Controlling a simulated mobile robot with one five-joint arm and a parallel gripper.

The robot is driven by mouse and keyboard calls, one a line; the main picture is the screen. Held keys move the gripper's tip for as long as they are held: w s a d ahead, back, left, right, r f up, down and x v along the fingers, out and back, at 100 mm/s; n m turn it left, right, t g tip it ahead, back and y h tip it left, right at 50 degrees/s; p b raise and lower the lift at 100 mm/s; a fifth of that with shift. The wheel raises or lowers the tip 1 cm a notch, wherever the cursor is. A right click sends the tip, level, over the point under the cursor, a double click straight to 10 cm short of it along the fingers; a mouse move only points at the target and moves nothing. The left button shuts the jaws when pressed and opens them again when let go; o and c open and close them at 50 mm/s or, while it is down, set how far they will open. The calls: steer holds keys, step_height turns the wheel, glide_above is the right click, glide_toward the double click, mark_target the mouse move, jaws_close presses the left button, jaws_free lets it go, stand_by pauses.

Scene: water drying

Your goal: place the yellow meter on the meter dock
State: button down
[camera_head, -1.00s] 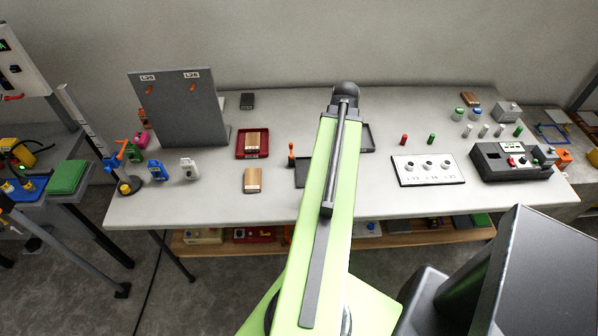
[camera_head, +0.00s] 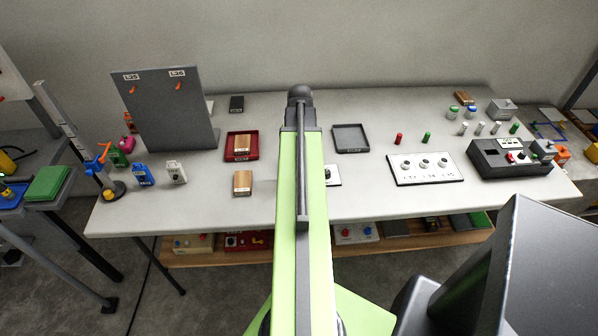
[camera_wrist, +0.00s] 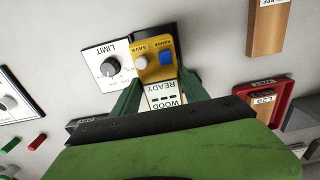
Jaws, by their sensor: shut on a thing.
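The yellow meter (camera_wrist: 153,58) shows in the wrist view with a white button, a blue button and a "WOOD READY" display. My gripper (camera_wrist: 158,77) is shut on it, with a dark green finger on each side. The meter is over the black meter dock (camera_wrist: 156,31), beside the dock's white LIMIT knob panel (camera_wrist: 108,64). I cannot tell whether the meter touches the dock. In the head view my arm hides the meter and most of the dock; part of the white knob panel (camera_head: 333,176) shows to the right of the arm.
A red tray (camera_head: 228,155) with a wood block and a loose wood block (camera_head: 242,183) lie left of my arm. An empty dark tray (camera_head: 351,139) and a white panel with sockets (camera_head: 425,168) lie right. A grey board (camera_head: 165,107) stands at the back left.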

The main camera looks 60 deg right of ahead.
steer(key=shift+f+b, duration=2.15)
steer(key=shift+f, duration=0.1)
steer(key=shift+r, duration=0.2)
steer(key=shift+f, duration=0.1)
steer(key=c, duration=0.6)
jaws_free()
step_height(320, 180, up, 12)
steer(key=p, duration=1.2)
steer(key=shift+r+p, duration=0.25)
steer(key=shift+p, duration=0.1)
steer(key=shift+f, duration=0.1)
